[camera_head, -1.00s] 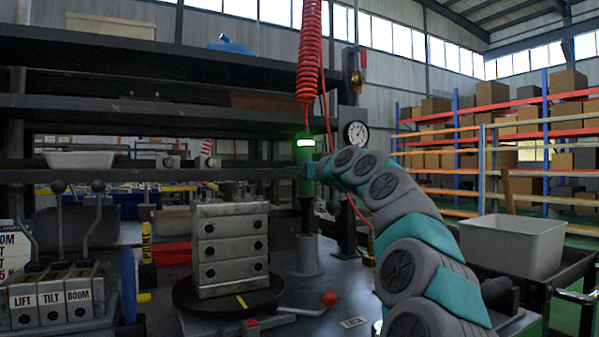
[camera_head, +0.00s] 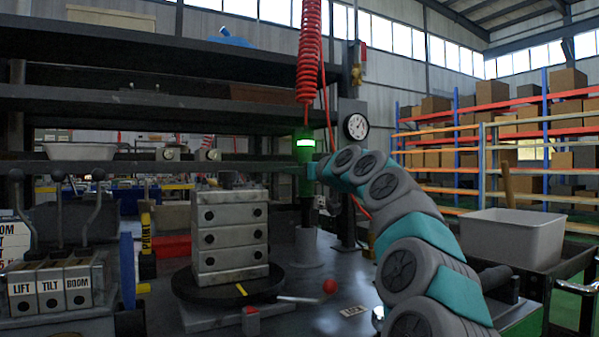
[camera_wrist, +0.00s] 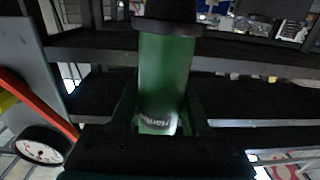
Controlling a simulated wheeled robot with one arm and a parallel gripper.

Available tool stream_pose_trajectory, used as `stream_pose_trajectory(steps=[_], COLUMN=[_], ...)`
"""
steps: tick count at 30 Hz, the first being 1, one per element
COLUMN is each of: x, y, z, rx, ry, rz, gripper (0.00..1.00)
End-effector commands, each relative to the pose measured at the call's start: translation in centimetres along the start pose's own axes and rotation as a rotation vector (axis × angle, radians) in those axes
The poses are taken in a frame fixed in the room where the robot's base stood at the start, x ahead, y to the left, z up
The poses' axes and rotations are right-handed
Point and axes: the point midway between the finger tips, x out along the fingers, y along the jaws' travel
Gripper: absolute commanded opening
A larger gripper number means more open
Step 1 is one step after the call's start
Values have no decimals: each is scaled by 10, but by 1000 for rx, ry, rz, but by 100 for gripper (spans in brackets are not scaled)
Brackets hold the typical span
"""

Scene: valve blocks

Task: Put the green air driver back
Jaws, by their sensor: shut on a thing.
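The green air driver (camera_head: 304,155) stands upright under the red coiled hose (camera_head: 308,60) in the head view, with a pale lit band near its top. Its dark lower part runs down to the grey cylindrical holder (camera_head: 307,248). I cannot tell whether the tip is inside the holder or just above it. My gripper (camera_head: 312,174) is shut on the driver's green body from the right. In the wrist view the green body (camera_wrist: 166,80) fills the space between the dark fingers, with partly readable lettering and a black collar above.
A stacked metal valve block (camera_head: 230,238) sits on a dark round turntable (camera_head: 185,285) left of the holder. A red-knobbed lever (camera_head: 330,287) lies in front. Shelves (camera_head: 150,110) run behind. A gauge (camera_head: 356,126) is close on the right, and a grey bin (camera_head: 512,235) stands farther right.

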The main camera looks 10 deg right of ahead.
Motion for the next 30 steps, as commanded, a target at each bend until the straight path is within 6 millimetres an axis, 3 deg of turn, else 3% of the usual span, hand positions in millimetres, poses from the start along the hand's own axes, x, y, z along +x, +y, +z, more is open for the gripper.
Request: stream_pose_trajectory(steps=[26,27,30], x=[1,1,1], y=[0,0,0], z=[21,20,20], rx=[1,1,1], ry=[0,-1,-2], rz=[0,0,0], gripper=[0,51,62])
